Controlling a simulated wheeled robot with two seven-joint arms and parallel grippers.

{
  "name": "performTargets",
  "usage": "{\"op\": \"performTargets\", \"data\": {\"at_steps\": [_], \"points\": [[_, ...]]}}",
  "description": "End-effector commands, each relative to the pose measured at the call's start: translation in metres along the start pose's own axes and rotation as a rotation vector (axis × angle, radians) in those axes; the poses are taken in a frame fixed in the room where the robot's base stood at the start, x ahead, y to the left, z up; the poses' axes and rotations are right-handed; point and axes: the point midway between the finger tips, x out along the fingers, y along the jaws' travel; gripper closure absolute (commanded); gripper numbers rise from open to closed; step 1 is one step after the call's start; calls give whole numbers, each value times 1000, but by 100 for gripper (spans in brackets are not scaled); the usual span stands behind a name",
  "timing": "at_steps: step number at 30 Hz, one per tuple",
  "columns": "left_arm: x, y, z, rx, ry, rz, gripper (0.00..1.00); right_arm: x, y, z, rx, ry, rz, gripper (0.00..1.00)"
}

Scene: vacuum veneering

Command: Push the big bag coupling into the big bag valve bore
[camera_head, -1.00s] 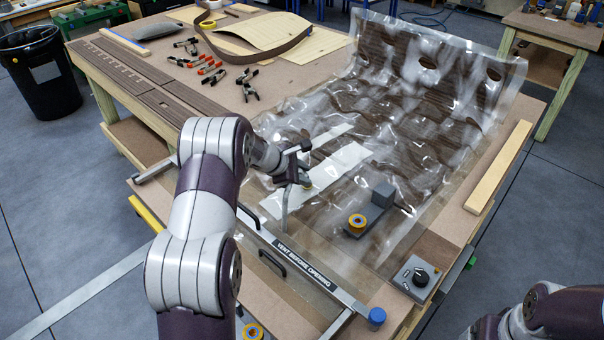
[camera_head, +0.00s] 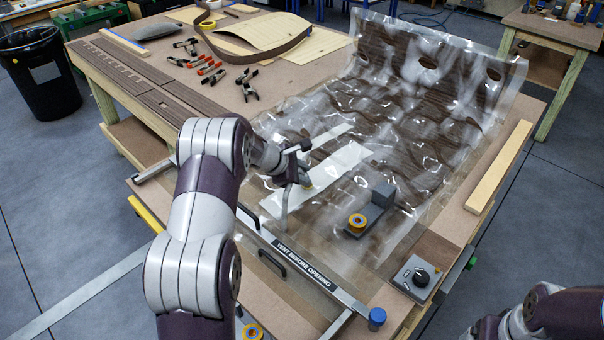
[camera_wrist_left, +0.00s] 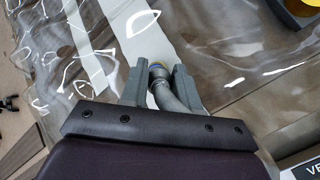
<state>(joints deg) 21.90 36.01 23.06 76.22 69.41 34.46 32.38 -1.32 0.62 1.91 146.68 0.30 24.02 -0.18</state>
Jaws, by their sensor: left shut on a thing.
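My left gripper (camera_head: 298,178) is low over the near left part of the clear bag (camera_head: 415,165), by the pale strips. In the left wrist view, its two grey fingers (camera_wrist_left: 160,86) are closed around the grey big bag coupling (camera_wrist_left: 159,74). A grey hose (camera_wrist_left: 172,100) bends back from the coupling between the fingers; the hose (camera_head: 285,208) also shows below the gripper in the head view. A small blue and yellow edge shows at the coupling's far end. The valve bore is hidden, and I cannot tell whether the coupling is inside it. My right gripper is out of view.
A bar labelled "VENT BEFORE OPENING" (camera_head: 303,263) runs along the front. A knob box (camera_head: 418,279) is at the front right. Clamps (camera_head: 247,84) lie at the back left.

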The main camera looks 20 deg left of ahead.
Motion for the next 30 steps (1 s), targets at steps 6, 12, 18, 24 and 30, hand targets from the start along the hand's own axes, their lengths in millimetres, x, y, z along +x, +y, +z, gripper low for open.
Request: {"op": "performTargets", "data": {"at_steps": [6,12,18,24,30], "points": [[0,0,0,0,0,0,100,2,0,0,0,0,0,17],[0,0,0,0,0,0,100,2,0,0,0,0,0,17],[2,0,-1,0,0,0,100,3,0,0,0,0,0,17],[7,0,-3,1,0,0,100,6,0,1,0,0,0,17],[11,0,-4,1,0,1,100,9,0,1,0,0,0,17]]}}
